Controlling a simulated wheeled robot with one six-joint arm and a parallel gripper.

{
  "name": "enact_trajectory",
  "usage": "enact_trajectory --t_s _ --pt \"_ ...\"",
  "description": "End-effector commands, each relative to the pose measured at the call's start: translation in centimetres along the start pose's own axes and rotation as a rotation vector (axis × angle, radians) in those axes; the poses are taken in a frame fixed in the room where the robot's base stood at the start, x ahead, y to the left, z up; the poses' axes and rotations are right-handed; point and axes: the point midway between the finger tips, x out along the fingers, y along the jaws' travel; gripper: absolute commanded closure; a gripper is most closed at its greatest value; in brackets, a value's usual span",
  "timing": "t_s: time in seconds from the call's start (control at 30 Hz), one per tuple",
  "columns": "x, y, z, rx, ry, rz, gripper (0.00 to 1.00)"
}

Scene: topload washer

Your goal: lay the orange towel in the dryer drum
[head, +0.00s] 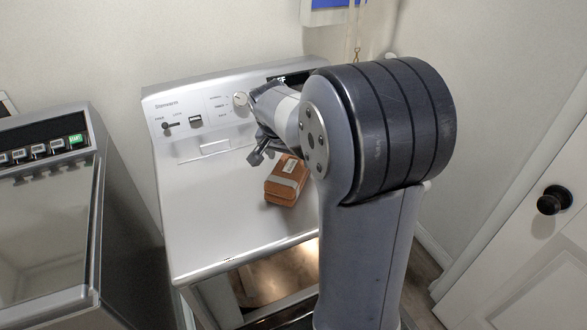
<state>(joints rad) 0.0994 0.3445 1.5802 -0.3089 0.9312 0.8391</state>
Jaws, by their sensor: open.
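The orange towel (286,181) is a folded bundle with a pale band or label. It rests on the flat silver top of the dryer (205,215). My gripper (258,158) is open, just left of and behind the towel in the picture. Its fingers look empty, but my arm partly hides them and the towel's right side. I cannot tell whether they touch the towel. Below the dryer's front top edge, a warm-lit area (282,272) shows; I cannot tell whether it is the drum opening, and the drum's inside is not clearly visible.
The dryer's control panel (215,108) with a knob rises along its back. A grey topload washer (45,215) stands to the left. A white door with a black knob (554,200) is at right. A blue-faced hanging item (328,4) is on the back wall. The dryer top's left half is clear.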

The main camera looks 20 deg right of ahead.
Motion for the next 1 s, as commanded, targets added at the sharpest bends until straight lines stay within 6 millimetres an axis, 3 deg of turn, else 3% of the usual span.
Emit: enact_trajectory --t_s 0.17,0.5,0.8,1.0 --pt "1.3 0.1 0.0 0.000 -0.002 0.002 0.24" --pt "5.6 0.2 0.0 0.000 -0.003 0.001 0.24" --pt "6.0 0.2 0.0 0.000 -0.001 -0.001 0.24" --pt "6.0 0.2 0.0 0.000 -0.001 -0.001 0.41"
